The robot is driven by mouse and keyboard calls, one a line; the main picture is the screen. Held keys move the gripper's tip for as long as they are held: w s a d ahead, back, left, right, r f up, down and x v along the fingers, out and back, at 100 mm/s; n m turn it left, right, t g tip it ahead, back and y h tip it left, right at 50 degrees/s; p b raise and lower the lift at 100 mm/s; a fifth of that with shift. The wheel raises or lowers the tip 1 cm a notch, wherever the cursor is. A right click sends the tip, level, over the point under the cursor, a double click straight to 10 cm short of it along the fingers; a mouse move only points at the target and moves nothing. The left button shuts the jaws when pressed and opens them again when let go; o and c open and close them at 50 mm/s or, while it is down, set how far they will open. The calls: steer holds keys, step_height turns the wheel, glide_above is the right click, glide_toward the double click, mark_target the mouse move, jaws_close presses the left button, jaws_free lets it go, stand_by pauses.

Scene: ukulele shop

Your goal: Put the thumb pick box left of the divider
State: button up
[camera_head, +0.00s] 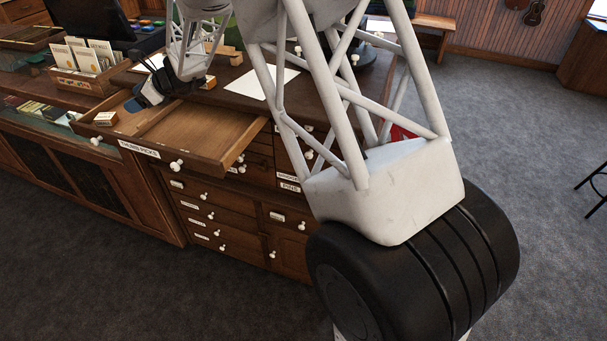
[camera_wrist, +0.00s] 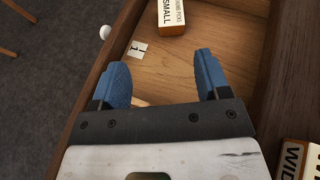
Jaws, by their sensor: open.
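The thumb pick box (camera_head: 105,118) is a small orange-brown box with a pale top. It lies in the open drawer's left compartment, near the left end, left of the divider (camera_head: 157,121) in the head view. In the wrist view the box (camera_wrist: 172,17) shows at the top edge, partly cut off, with its side reading "THUMB PICKS SMALL". My gripper (camera_head: 138,106) is over the drawer's left part, behind and right of the box. In the wrist view my gripper (camera_wrist: 163,82) has its blue fingers wide apart, with nothing held between them, clear of the box.
The drawer (camera_head: 210,161) is pulled out, labelled "THUMB PICKS"; its right compartment looks empty. A small marked card (camera_wrist: 138,50) lies on its floor. A wooden tray of packets (camera_head: 82,79) stands behind on the counter. A lettered box (camera_wrist: 292,158) shows at the wrist view's lower right.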

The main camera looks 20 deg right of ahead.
steer(key=s+d+r+n+g+h, duration=0.15)
steer(key=s+d+r+n, duration=0.4)
steer(key=s, duration=0.75)
steer(key=s+d+r+n+g+h, duration=0.1)
steer(key=s+d+r+n+h, duration=0.45)
steer(key=s, duration=0.75)
steer(key=s+d+f+n+h, duration=0.1)
steer(key=s+d, duration=0.4)
steer(key=s, duration=0.5)
steer(key=s+d+f+n+h, duration=0.2)
steer(key=s+d+n, duration=0.3)
steer(key=s, duration=0.5)
steer(key=s+d+f+n+h, duration=0.1)
steer(key=s+d+n+h, duration=0.1)
steer(key=s+d+n, duration=0.2)
steer(key=s+d, duration=0.3)
steer(key=s, duration=0.3)
steer(key=shift+s+d+f+h, duration=0.25)
steer(key=shift+s+h, duration=0.05)
